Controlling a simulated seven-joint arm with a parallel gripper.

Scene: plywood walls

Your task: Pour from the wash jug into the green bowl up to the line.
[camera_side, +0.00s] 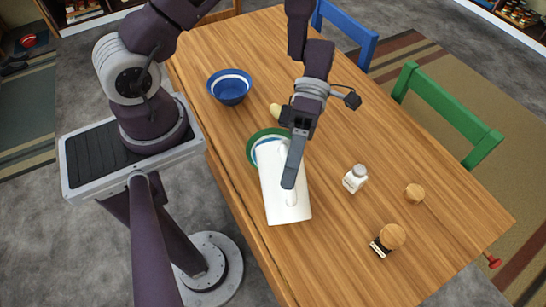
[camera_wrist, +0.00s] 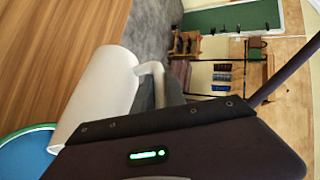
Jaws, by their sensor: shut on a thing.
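The white wash jug (camera_side: 277,205) is tilted well over, with one end above the green bowl (camera_side: 253,147). My gripper (camera_side: 289,181) is shut on the jug's handle. The bowl stands on the table, partly hidden by the jug; its green rim and a white band inside show. In the wrist view the jug (camera_wrist: 100,92) slants down toward the bowl, and the bowl's blue inside (camera_wrist: 28,158) shows at the lower left. I cannot make out a stream, or tell whether the blue is liquid.
A blue bowl (camera_side: 230,90) stands farther back, and a yellow object (camera_side: 275,112) lies behind my gripper. A white shaker (camera_side: 355,179), a round wooden piece (camera_side: 415,193) and a wooden-topped jar (camera_side: 390,237) stand to the right. The table's right end is clear.

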